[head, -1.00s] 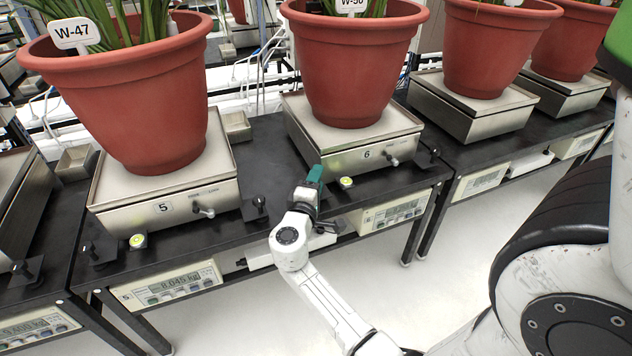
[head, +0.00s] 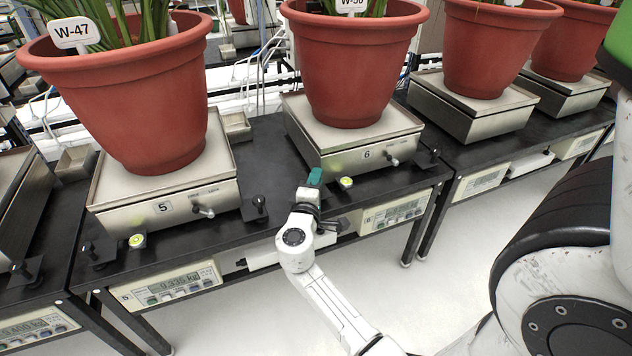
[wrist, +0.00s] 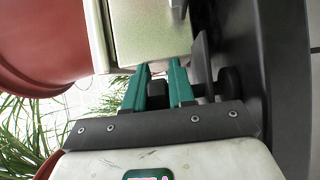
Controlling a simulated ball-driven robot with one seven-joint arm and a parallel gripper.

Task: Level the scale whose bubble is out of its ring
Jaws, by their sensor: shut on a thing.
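Scale 6 (head: 350,157) carries a red pot (head: 352,70); its round yellow-green bubble level (head: 346,182) sits at its front. Scale 5 (head: 170,209) carries the pot labelled W-47 (head: 130,100), with its own bubble level (head: 137,240) at its front left corner. Both bubbles are too small to place against their rings. My gripper (head: 314,178), with green fingers, is at the front left corner of scale 6. In the wrist view its fingers (wrist: 157,72) are shut on a dark piece (wrist: 158,90), apparently that corner's levelling foot, mostly hidden.
Scale 5 has black levelling feet at its front left (head: 100,252) and front right (head: 258,208). Scale 6 has another at its front right (head: 428,158). Weight displays (head: 172,285) hang under the black bench's front edge. The pale floor in front is clear.

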